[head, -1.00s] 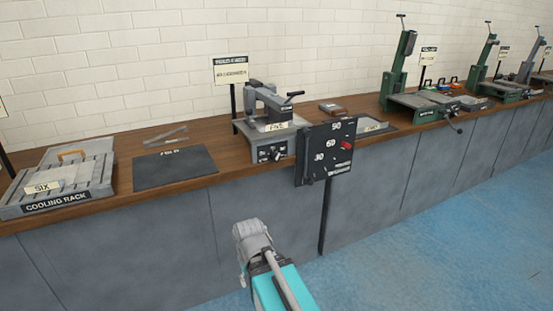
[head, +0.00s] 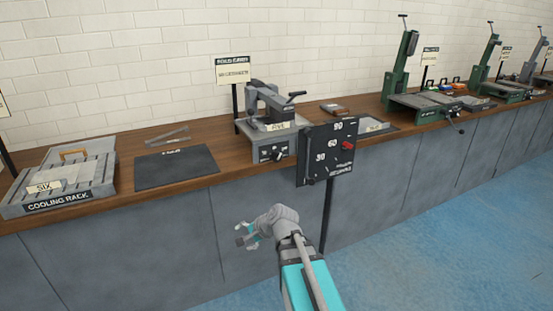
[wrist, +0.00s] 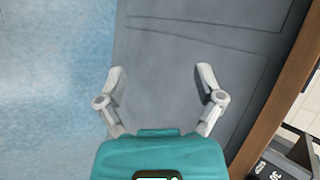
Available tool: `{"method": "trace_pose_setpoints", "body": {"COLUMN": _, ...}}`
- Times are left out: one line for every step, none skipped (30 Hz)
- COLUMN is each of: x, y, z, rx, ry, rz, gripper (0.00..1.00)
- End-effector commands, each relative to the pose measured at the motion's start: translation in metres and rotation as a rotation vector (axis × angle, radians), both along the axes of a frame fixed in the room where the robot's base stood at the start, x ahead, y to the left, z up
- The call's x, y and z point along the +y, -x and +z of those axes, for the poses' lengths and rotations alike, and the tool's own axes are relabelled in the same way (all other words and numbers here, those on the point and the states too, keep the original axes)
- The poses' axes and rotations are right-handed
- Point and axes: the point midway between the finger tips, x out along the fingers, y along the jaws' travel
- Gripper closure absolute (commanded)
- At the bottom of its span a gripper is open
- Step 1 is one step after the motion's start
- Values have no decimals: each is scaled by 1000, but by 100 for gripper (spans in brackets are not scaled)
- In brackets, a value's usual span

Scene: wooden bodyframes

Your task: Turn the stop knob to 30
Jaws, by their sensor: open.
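A black panel (head: 316,168) stands on a dark post at the bench's front edge in the head view. It bears the white marks 30, 60 and 90. A red knob (head: 347,145) sits at its right side, right of the 60; its exact pointing is too small to tell. My gripper (head: 244,236) is open and empty, low in front of the cabinet, left of and below the panel. In the wrist view its two fingers (wrist: 160,72) are spread apart, touching nothing.
A grey machine labelled FIVE (head: 265,140) stands on the wooden bench just behind and left of the panel. A dark mat (head: 176,170) and a cooling rack (head: 60,188) lie further left. Green machines (head: 405,75) stand to the right. The blue floor (head: 440,240) is clear.

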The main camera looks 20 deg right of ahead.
Motion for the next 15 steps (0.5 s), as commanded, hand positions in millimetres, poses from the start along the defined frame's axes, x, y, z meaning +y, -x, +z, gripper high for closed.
{"method": "trace_pose_setpoints", "body": {"x": -10, "y": -13, "z": 10, "rx": -14, "ry": -98, "rz": -100, "gripper": 14}}
{"method": "trace_pose_setpoints", "body": {"x": -15, "y": -19, "z": 16, "rx": -21, "ry": -160, "rz": -158, "gripper": 14}}
{"method": "trace_pose_setpoints", "body": {"x": -23, "y": -28, "z": 25, "rx": -29, "ry": -246, "rz": -237, "gripper": 14}}
{"method": "trace_pose_setpoints", "body": {"x": -29, "y": -34, "z": 32, "rx": -34, "ry": -311, "rz": -294, "gripper": 14}}
{"method": "trace_pose_setpoints", "body": {"x": -36, "y": -39, "z": 38, "rx": -38, "ry": -378, "rz": -350, "gripper": 14}}
{"method": "trace_pose_setpoints", "body": {"x": -46, "y": -46, "z": 47, "rx": -44, "ry": -470, "rz": -424, "gripper": 14}}
{"method": "trace_pose_setpoints", "body": {"x": -54, "y": -52, "z": 54, "rx": -47, "ry": -538, "rz": -478, "gripper": 14}}
{"method": "trace_pose_setpoints", "body": {"x": -63, "y": -56, "z": 61, "rx": -50, "ry": -610, "rz": -532, "gripper": 14}}
{"method": "trace_pose_setpoints", "body": {"x": -75, "y": -62, "z": 69, "rx": -52, "ry": -706, "rz": -601, "gripper": 14}}
{"method": "trace_pose_setpoints", "body": {"x": -85, "y": -66, "z": 76, "rx": -54, "ry": -780, "rz": -651, "gripper": 14}}
{"method": "trace_pose_setpoints", "body": {"x": -95, "y": -69, "z": 82, "rx": -55, "ry": -855, "rz": -700, "gripper": 14}}
{"method": "trace_pose_setpoints", "body": {"x": -109, "y": -74, "z": 90, "rx": -56, "ry": -952, "rz": -762, "gripper": 14}}
{"method": "trace_pose_setpoints", "body": {"x": -119, "y": -76, "z": 96, "rx": -55, "ry": -1026, "rz": -806, "gripper": 14}}
{"method": "trace_pose_setpoints", "body": {"x": -129, "y": -78, "z": 101, "rx": -54, "ry": -1096, "rz": -846, "gripper": 14}}
{"method": "trace_pose_setpoints", "body": {"x": -142, "y": -80, "z": 107, "rx": -52, "ry": -1185, "rz": -895, "gripper": 14}}
